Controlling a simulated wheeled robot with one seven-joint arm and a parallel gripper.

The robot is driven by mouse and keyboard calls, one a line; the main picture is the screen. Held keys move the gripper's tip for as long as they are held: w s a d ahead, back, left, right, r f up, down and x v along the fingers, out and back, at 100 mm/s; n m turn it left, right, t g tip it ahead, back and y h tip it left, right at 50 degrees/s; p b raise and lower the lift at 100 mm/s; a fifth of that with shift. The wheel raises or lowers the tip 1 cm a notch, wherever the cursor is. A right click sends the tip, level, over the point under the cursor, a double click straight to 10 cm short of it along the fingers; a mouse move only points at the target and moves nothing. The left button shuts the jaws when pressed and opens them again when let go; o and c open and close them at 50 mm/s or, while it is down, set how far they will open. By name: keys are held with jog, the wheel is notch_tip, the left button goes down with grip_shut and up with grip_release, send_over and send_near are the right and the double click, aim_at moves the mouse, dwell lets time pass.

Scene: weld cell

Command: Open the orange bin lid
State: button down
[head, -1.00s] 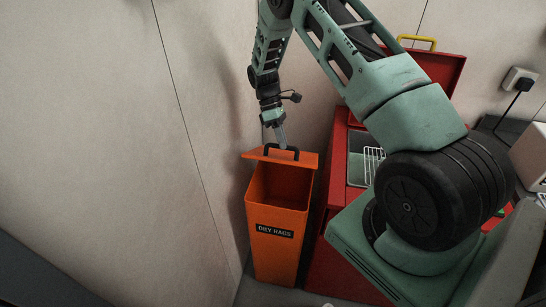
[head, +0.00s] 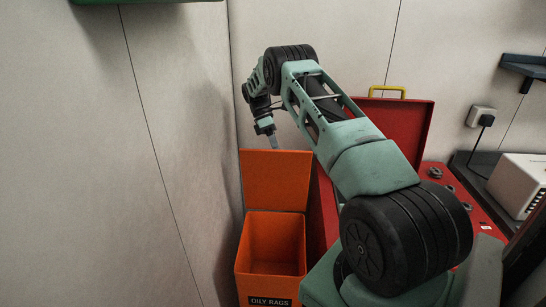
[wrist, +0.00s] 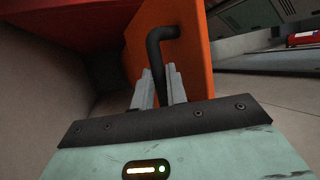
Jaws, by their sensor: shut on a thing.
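The orange bin (head: 270,245) labelled OILY RAGS stands at the lower middle of the head view, its mouth open. Its orange lid (head: 276,180) stands raised, close to upright, at the back of the bin. My gripper (head: 274,143) is at the lid's top edge, behind it. In the wrist view my gripper (wrist: 159,88) is shut on the black lid handle (wrist: 157,48), which is fixed to the orange lid (wrist: 190,50). The handle is hidden behind the lid in the head view.
A red chest (head: 405,125) with a raised lid and yellow handle stands right of the bin. A white box (head: 518,185) and a wall socket (head: 481,116) are farther right. Walls close in behind and left of the bin.

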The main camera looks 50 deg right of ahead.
jog(key=shift+w+d+f+b, duration=0.3)
jog(key=shift+w+d+f, duration=0.4)
jog(key=shift+d, duration=0.15)
jog(key=c, duration=1.4)
grip_release()
notch_tip(320, 180, up, 10)
jog(key=b, duration=0.3)
jog(key=shift+r, duration=0.15)
jog(key=shift+w, duration=0.1)
